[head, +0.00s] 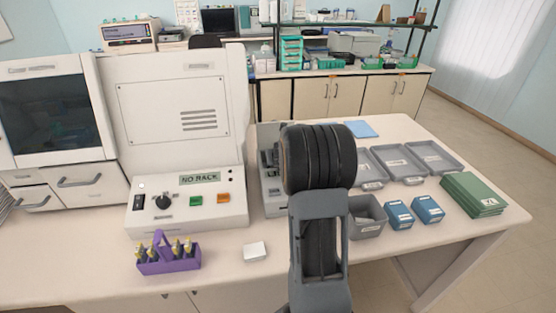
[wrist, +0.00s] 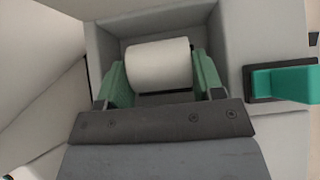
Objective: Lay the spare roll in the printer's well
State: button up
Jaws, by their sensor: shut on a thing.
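The spare roll (wrist: 158,66) is a white cylinder lying sideways in the wrist view. My gripper (wrist: 160,78) is shut on it, with a green finger at each end of the roll. The roll is over or inside the printer's grey, box-shaped well (wrist: 105,42); I cannot tell whether it touches the bottom. In the head view the grey printer (head: 272,204) stands mid-bench, mostly hidden behind my arm. My gripper and the roll are hidden there too.
A green lever (wrist: 285,82) stands right of the well. Grey trays (head: 435,156), a grey bin (head: 368,218), blue boxes (head: 428,209) and green boxes (head: 473,194) lie to the right. A purple rack (head: 168,258), a white block (head: 255,251) and the stainer (head: 187,213) are left.

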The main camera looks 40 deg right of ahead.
jog(key=shift+s+a+f+b, duration=0.1)
jog(key=shift+s+f+b, duration=0.15)
jog(key=shift+f, duration=0.45)
jog(key=shift+s+a+f+b, duration=0.15)
jog(key=shift+f+b, duration=0.2)
jog(key=shift+f, duration=0.35)
jog(key=o, duration=1)
jog(key=shift+s+r, duration=0.15)
jog(key=shift+r, duration=0.35)
jog(key=p+v, duration=0.2)
jog(key=v, duration=0.2)
jog(key=r+p+v, duration=0.1)
jog(key=p+v, duration=0.1)
jog(key=v, duration=0.3)
jog(key=w+p+v, duration=0.1)
jog(key=v, duration=0.3)
jog(key=shift+s+d+r+p, duration=0.1)
jog(key=shift+s+r+p, duration=0.05)
jog(key=shift+r+p, duration=0.25)
jog(key=shift+s+r, duration=0.15)
